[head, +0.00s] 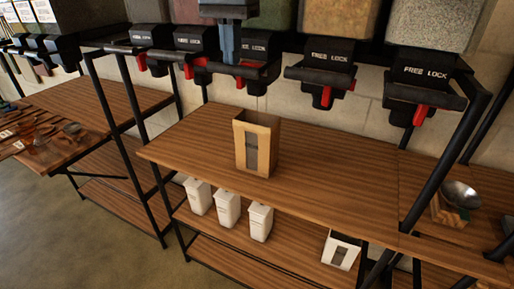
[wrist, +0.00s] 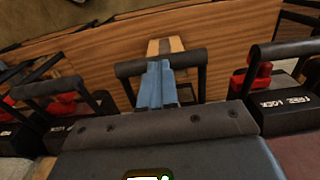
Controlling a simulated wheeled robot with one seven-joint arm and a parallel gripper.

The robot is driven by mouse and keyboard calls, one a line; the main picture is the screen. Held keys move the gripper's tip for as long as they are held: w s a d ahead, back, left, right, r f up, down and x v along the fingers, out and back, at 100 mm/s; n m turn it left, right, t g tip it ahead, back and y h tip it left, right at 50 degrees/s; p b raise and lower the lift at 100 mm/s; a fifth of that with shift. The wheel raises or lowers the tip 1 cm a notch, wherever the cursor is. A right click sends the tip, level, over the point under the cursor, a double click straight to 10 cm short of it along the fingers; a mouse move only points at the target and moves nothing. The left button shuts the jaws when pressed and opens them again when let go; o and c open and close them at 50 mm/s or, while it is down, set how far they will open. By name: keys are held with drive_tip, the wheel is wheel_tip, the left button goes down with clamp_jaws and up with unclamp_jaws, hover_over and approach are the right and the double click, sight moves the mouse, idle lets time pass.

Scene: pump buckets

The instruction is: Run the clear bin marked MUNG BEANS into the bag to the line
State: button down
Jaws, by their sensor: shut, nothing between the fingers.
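A row of clear bins runs along the top of the head view; no MUNG BEANS label is readable. Below the bins are black dispensers marked FREE LOCK with red levers. My gripper (head: 229,60) hangs shut and empty at the front of the middle dispenser (head: 257,72). In the wrist view my blue fingers (wrist: 157,85) are together, overlapping a black handle bar (wrist: 130,68); I cannot tell whether they touch it. The open brown paper bag (head: 243,160) stands upright on the wooden shelf below, with a dark window in front. It also shows in the wrist view (wrist: 176,44).
Neighbouring dispensers (head: 322,66) (head: 420,87) stand close on both sides. The wooden shelf (head: 340,165) is clear around the bag. White containers (head: 228,207) stand on the lower shelf. A metal bowl (head: 460,194) is at right, and black posts frame the shelves.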

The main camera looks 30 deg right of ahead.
drive_tip(key=shift+f, duration=0.85)
drive_tip(key=shift+d+f, duration=0.1)
idle(0.3)
drive_tip(key=shift+w+f, duration=0.1)
drive_tip(key=shift+f, duration=0.35)
idle(6.3)
